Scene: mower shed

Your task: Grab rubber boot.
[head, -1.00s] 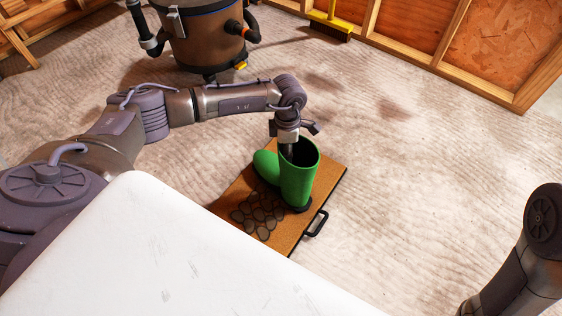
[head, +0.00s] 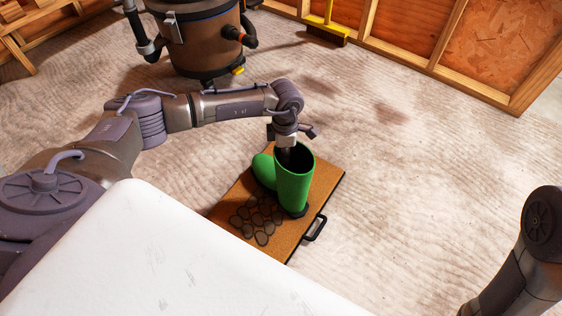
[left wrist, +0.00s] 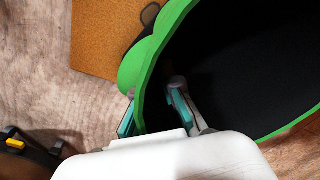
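The green rubber boot (head: 294,185) stands upright on a tan mat (head: 322,180), its dark opening facing up and its toe pointing left. My left gripper (head: 287,152) comes down from above at the boot's rim. In the left wrist view, the green rim of the boot (left wrist: 148,75) runs between the two fingers of my left gripper (left wrist: 155,112). One finger is outside the boot, the other inside the shaft, with a visible gap between the inner finger and the wall. The gripper is open. My right gripper is not in view.
The mat has dark oval shapes and a black handle (head: 315,228). A brown shop vacuum (head: 205,42) stands behind my left arm. A yellow broom (head: 327,22) is by the wooden wall. A white surface (head: 150,260) fills the front left. The floor right of the mat is clear.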

